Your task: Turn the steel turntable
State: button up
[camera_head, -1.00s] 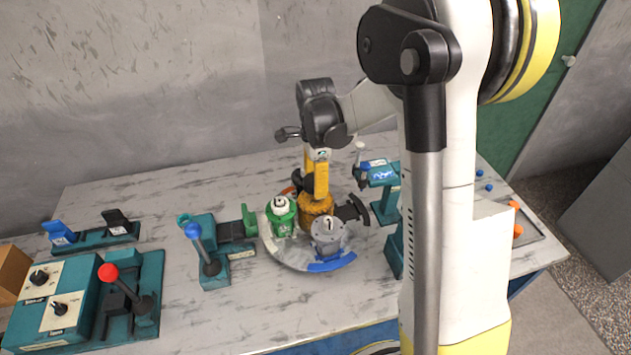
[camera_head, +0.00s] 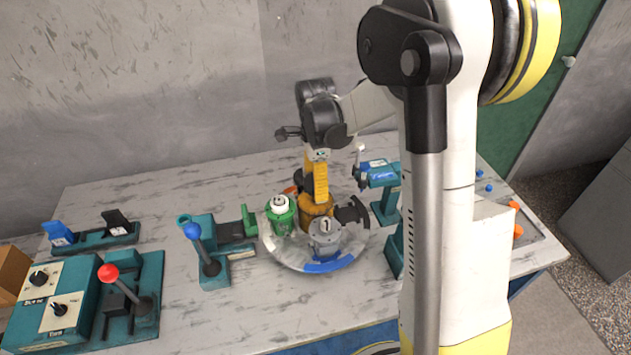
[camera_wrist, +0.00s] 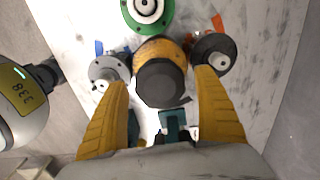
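The steel turntable (camera_head: 287,254) is a round grey disc on the table with a blue segment (camera_head: 325,266) at its front edge. It carries a green part with a white top (camera_head: 280,212), a grey motor part (camera_head: 325,238), a yellow-orange round part (camera_head: 316,208) in the middle and a black part (camera_head: 353,213) at the right. My gripper (camera_wrist: 158,82) has its yellow fingers apart. In the wrist view, the dark-topped middle part (camera_wrist: 160,82) lies between them. The left fingertip is close to the grey part (camera_wrist: 108,71), the right to a dark part (camera_wrist: 213,52); contact is unclear.
A blue-knobbed lever stand (camera_head: 207,250) is left of the turntable. A control box (camera_head: 50,298) and red-knobbed lever (camera_head: 130,295) are at the front left. A teal device (camera_head: 382,176) stands close at the right. My arm hides part of the right side.

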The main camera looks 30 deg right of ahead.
notch_tip(320, 180, up, 12)
dwell(0.6)
jog(key=shift+s, duration=0.1)
